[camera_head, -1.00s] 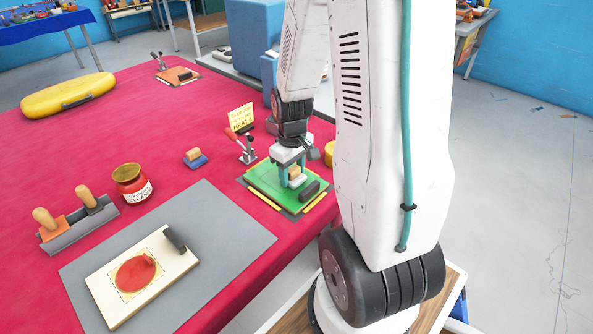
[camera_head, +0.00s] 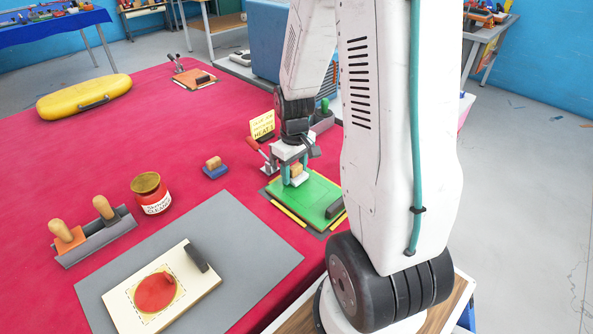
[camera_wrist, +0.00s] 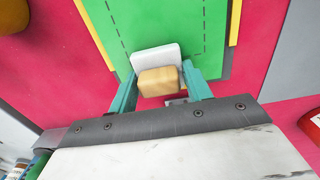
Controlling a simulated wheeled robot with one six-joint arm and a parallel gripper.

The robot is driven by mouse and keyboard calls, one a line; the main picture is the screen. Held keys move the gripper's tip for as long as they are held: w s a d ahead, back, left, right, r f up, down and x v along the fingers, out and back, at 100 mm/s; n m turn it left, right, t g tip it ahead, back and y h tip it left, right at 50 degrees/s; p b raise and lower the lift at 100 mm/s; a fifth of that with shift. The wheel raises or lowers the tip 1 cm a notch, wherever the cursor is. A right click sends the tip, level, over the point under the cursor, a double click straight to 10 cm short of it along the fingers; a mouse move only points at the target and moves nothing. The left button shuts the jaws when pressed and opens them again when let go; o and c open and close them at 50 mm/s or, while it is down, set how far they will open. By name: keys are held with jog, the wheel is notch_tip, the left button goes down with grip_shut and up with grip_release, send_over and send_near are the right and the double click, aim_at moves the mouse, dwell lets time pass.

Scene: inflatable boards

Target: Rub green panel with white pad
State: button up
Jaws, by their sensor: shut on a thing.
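The green panel (camera_head: 318,204) lies on the red table, with yellow strips along its edges and a dark block near its right end. It also shows in the wrist view (camera_wrist: 120,22), with a dashed outline on it. My gripper (camera_head: 294,175) is over the panel's far left end. Its teal fingers are shut on the wooden handle (camera_wrist: 158,82) of the white pad (camera_wrist: 155,56). The pad is at the panel's edge, partly over the dashed line; whether it touches the surface is hard to tell.
A clamp (camera_head: 268,160) and a yellow sign (camera_head: 262,126) stand just behind the panel. A blue pad (camera_head: 216,171), a red jar (camera_head: 153,202) and a tool rack (camera_head: 98,241) are to the left. A board with a red patch (camera_head: 197,287) lies on a grey mat (camera_head: 250,240).

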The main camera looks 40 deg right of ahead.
jog(key=r, duration=0.3)
jog(key=shift+s+r, duration=0.15)
jog(key=shift+s, duration=0.05)
jog(key=shift+w+d+r, duration=0.1)
jog(key=shift+r, duration=2.5)
